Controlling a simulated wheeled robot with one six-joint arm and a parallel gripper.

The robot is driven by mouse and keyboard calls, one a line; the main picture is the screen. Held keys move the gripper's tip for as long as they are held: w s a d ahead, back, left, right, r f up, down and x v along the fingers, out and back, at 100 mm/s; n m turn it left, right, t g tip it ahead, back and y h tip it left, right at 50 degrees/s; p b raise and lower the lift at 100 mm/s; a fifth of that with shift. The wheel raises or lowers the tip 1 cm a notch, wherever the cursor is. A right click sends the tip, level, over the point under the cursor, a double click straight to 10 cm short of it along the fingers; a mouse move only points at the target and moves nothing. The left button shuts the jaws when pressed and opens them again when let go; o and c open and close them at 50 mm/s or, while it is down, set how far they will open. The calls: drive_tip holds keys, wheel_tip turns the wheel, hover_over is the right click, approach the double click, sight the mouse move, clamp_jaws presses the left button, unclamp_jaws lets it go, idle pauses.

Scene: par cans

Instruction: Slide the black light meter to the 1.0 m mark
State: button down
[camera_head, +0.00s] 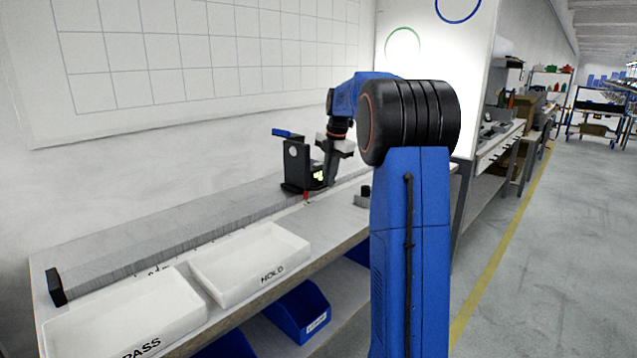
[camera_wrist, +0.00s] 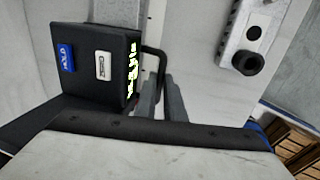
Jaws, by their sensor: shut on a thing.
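The black light meter (camera_head: 292,168) stands upright on the long grey rail (camera_head: 190,228) along the bench, toward its far part. A blue piece shows on its top, and a small red pointer sits at its foot by the scale. My gripper (camera_head: 331,176) is at the meter's right side. In the wrist view the meter (camera_wrist: 90,65) shows a blue HOLD button, a pale button and a lit yellow display too slanted to read. There, my gripper's fingers (camera_wrist: 162,92) are shut on the meter's black side handle (camera_wrist: 160,62). The 1.0 m mark cannot be made out.
A white HOLD tray (camera_head: 250,262) and a white PASS tray (camera_head: 125,318) stand on the bench in front of the rail's near part. A black end stop (camera_head: 56,287) closes the rail's near end. A grey fixture (camera_head: 363,197) lies right of my gripper. Blue bins are below.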

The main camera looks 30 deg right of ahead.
drive_tip(key=shift+w+d, duration=0.1)
drive_tip(key=shift+d, duration=0.35)
drive_tip(key=c, duration=1.8)
unclamp_jaws()
drive_tip(key=shift+c, duration=0.2)
drive_tip(key=s+r, duration=0.3)
drive_tip(key=r, duration=1.4)
drive_tip(key=shift+d, duration=0.35)
